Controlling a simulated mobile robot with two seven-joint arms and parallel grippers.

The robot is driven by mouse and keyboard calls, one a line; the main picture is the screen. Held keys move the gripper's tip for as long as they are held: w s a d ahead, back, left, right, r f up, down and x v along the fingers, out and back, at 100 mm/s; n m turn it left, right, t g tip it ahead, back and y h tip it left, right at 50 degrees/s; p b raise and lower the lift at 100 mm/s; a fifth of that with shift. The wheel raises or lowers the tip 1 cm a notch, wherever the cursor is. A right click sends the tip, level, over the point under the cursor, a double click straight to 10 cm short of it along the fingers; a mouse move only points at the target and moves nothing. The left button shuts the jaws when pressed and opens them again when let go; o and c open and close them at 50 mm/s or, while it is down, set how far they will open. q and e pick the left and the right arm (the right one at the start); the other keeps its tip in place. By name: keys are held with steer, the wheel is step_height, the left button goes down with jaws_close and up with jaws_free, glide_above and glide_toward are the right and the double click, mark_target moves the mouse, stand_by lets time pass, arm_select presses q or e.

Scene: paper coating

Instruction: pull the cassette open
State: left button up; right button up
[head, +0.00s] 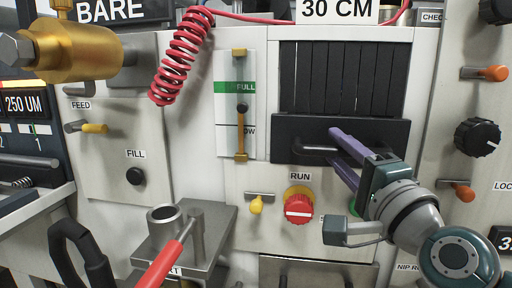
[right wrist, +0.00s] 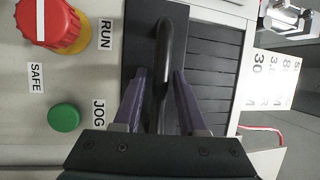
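The cassette is a dark front panel (head: 385,135) set below a bay of black vertical slats (head: 335,78), under the "30 CM" label. A black bar handle (head: 310,150) crosses the panel. My right gripper (head: 337,147) reaches in from the right with its purple fingers at the handle, hiding part of it. In the right wrist view, the handle (right wrist: 164,50) runs between the two fingers (right wrist: 161,75). A gap shows between the fingers and the bar, so the gripper looks open around it. My left gripper is not in view.
A red RUN knob (head: 298,208) and a yellow-tipped lever (head: 256,205) sit below the cassette. The green JOG button (right wrist: 63,117) is close beside the right gripper. A metal cup (head: 164,216) and red-handled lever (head: 165,264) stand out at lower left.

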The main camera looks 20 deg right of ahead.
jaws_close()
stand_by(1.1)
